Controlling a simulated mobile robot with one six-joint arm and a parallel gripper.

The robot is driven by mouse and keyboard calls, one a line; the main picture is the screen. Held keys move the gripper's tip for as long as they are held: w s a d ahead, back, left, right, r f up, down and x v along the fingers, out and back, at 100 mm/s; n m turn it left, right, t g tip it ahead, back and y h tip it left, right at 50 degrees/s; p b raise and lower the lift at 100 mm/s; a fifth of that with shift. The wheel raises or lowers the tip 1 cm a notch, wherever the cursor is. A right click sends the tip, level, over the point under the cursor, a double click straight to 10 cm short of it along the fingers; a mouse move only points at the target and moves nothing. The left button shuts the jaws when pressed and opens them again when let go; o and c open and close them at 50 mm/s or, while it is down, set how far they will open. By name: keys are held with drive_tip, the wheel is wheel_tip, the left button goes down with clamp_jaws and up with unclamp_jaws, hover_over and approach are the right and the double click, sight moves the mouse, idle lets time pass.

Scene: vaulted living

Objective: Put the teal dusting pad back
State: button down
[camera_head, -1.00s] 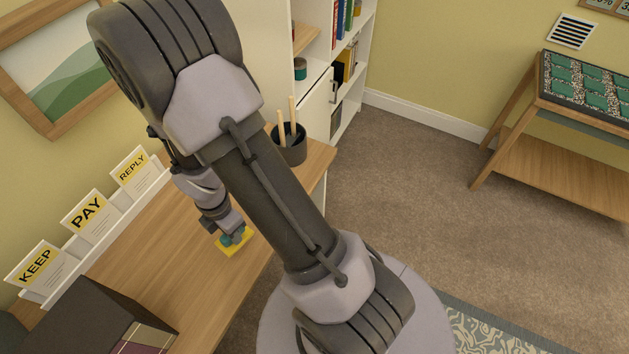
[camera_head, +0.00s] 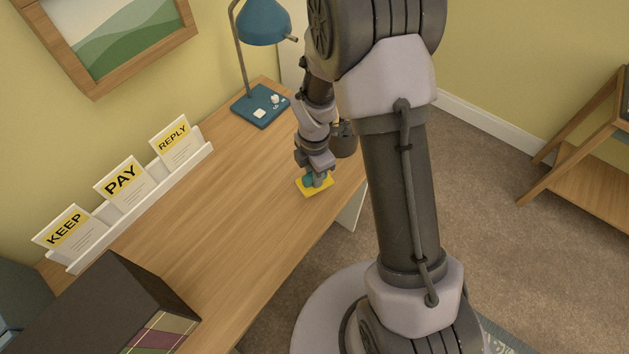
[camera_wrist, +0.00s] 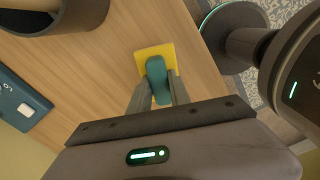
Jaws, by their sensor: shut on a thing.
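The teal dusting pad (camera_wrist: 157,77) shows between my gripper's fingers in the wrist view, with a yellow square (camera_wrist: 151,52) at its far end. In the head view, the teal part (camera_head: 312,180) and yellow part (camera_head: 313,188) show at the tip of my gripper (camera_head: 319,176), over the wooden desk (camera_head: 230,200). My gripper (camera_wrist: 158,105) is shut on the teal part. I cannot tell whether the yellow face touches the desk.
A dark pen cup (camera_head: 345,141) stands close behind my gripper, partly hidden by my arm. A teal lamp (camera_head: 262,105) stands at the desk's back. A white letter rack (camera_head: 140,205) and a dark box (camera_head: 110,300) are at left. The desk's middle is clear.

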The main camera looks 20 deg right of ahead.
drive_tip(key=shift+w+f, duration=0.2)
drive_tip(key=shift+w, duration=0.25)
wheel_tip(320, 180, down, 3)
drive_tip(key=shift+f+b, duration=0.2)
drive_tip(key=shift+b, duration=0.95)
drive_tip(key=shift+r, duration=0.15)
drive_tip(key=c, duration=1.2)
unclamp_jaws()
